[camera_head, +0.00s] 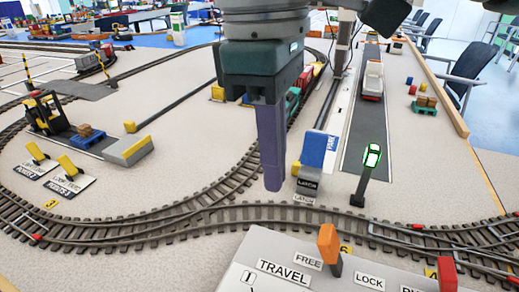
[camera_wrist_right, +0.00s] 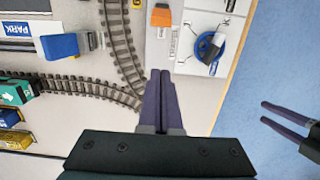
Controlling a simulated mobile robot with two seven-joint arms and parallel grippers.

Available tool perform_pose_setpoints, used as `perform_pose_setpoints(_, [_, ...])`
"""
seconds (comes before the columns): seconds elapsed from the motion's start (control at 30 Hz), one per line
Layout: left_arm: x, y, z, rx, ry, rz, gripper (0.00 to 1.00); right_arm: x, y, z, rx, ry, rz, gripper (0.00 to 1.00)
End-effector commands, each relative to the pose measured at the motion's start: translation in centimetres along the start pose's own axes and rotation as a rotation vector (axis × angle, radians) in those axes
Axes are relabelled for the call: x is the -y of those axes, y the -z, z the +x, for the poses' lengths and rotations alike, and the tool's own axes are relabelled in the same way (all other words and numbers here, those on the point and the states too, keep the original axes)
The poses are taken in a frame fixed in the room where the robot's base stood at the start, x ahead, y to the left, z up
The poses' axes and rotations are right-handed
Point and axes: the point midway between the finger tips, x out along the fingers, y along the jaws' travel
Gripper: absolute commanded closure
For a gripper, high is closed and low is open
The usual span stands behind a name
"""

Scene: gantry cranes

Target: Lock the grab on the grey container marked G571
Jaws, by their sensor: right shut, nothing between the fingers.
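My right gripper (camera_head: 272,188) hangs down at the middle of the head view, its purple fingers shut and empty above the layout. In the right wrist view its fingertips (camera_wrist_right: 160,73) are together near the edge of a grey control panel (camera_head: 275,252). An orange lever (camera_head: 328,243) stands on this panel between the labels FREE and LOCK. It also shows in the wrist view (camera_wrist_right: 160,16). My left gripper (camera_wrist_right: 264,111) shows at the right of the wrist view, fingers apart, over the blue floor. I cannot make out the grab or the G571 marking.
A blue block (camera_head: 314,149) stands beside a PARK plate, with a grey LOCK piece (camera_head: 308,180) in front. A green-lit post (camera_head: 371,160) stands to its right. Curved track (camera_head: 140,228) crosses before the panel. A red lever (camera_head: 447,272) is at the panel's right.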

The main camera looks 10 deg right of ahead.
Motion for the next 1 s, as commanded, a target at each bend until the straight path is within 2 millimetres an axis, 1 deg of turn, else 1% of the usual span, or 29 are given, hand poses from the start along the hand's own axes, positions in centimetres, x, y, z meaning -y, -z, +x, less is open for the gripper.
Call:
perform_pose_setpoints(0.17, [0.0, -0.2, 0.7, 0.000, 0.000, 0.000, 0.50, 0.0, -0.1, 2.7, 0.003, 0.002, 0.000, 1.00])
perform_pose_setpoints(0.5, [0.0, -0.8, 2.5, 0.000, 0.002, 0.003, 0.50, 0.0, -0.1, 10.2, 0.003, 0.002, 0.001, 1.00])
perform_pose_setpoints(0.6, [0.1, -0.5, 1.6, 0.002, 0.004, 0.005, 0.50, -0.1, -1.5, 9.1, 0.000, -0.002, 0.000, 1.00])
perform_pose_setpoints(0.73, [0.2, -0.4, 1.2, 0.001, 0.007, 0.009, 0.50, -0.1, -2.8, 8.7, 0.000, -0.002, 0.001, 1.00])
perform_pose_setpoints(0.83, [0.2, -0.4, 1.1, 0.001, 0.007, 0.009, 0.50, -0.1, -3.5, 8.5, 0.000, -0.001, 0.000, 1.00])
perform_pose_setpoints(1.0, [0.2, -0.4, 1.1, 0.000, 0.007, 0.009, 0.50, 0.0, -3.9, 8.4, 0.000, -0.001, 0.000, 1.00])
